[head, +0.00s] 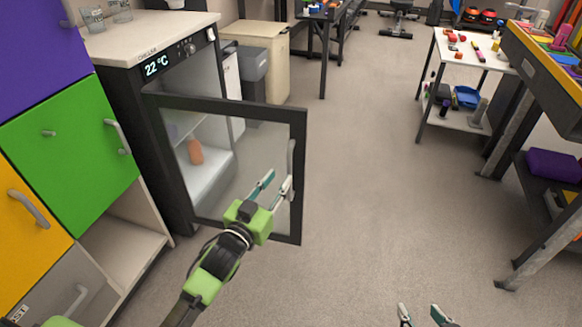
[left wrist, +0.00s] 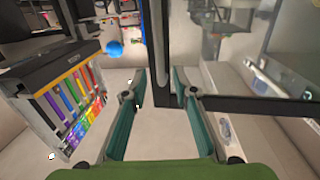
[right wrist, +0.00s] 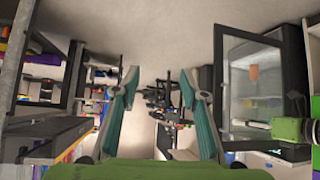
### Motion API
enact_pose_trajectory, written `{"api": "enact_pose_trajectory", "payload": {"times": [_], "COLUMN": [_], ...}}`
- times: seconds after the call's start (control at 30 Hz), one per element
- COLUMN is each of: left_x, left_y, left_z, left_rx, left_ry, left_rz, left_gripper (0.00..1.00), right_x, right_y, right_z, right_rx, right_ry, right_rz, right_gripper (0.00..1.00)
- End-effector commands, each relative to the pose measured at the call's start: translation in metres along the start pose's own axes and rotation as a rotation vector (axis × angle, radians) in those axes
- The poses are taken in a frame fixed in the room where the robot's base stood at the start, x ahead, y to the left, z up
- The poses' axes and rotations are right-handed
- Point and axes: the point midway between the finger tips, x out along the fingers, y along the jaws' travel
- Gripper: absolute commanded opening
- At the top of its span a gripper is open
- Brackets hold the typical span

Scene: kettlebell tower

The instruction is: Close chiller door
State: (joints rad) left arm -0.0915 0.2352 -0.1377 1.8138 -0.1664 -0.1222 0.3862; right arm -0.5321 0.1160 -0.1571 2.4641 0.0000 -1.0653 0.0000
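The chiller (head: 150,62) stands at the left with a display reading 22 °C. Its dark-framed glass door (head: 240,106) hangs open towards me, and it shows in the right wrist view (right wrist: 218,85). A grey vertical handle (head: 291,160) is on the door's free side. My left gripper (head: 274,186) is open close to the handle and lower door frame. In the left wrist view its fingertips (left wrist: 160,84) are apart, with the dark door frame (left wrist: 240,103) just beyond; contact is unclear. My right gripper (head: 425,312) is open and empty, away from the door, also in its wrist view (right wrist: 158,84).
An orange item (head: 195,152) stands inside the chiller. Coloured cabinets (head: 75,150) adjoin it at the left. Bins (head: 262,60) stand behind it. A white cart (head: 470,55) and a workbench (head: 535,70) are at the right. The floor between is clear.

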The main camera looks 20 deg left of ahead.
Motion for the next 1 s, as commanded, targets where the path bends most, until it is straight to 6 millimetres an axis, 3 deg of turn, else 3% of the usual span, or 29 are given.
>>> {"api": "enact_pose_trajectory", "payload": {"times": [0.3, 0.5, 0.7, 0.97, 1.0], "left_x": [0.051, 0.071, 0.078, 0.079, 0.079], "left_y": [0.000, 0.000, 0.001, 0.000, 0.000], "left_z": [0.002, 0.002, 0.001, 0.001, 0.001], "left_rx": [0.001, 0.001, 0.001, 0.001, 0.001], "left_ry": [0.000, -0.001, -0.001, -0.002, -0.002], "left_rz": [0.000, 0.001, 0.001, 0.001, 0.001], "left_gripper": [0.27, 0.27, 0.27, 0.27, 0.19], "right_x": [0.003, -0.004, -0.008, -0.009, -0.009], "right_y": [-0.009, -0.012, -0.014, -0.014, -0.014], "right_z": [-0.066, -0.095, -0.107, -0.108, -0.108], "right_rx": [-0.002, -0.002, -0.002, -0.002, -0.002], "right_ry": [0.291, 0.420, 0.474, 0.479, 0.478], "right_rz": [-0.018, -0.025, -0.028, -0.028, -0.028], "right_gripper": [0.40, 0.40, 0.40, 0.40, 0.40]}}
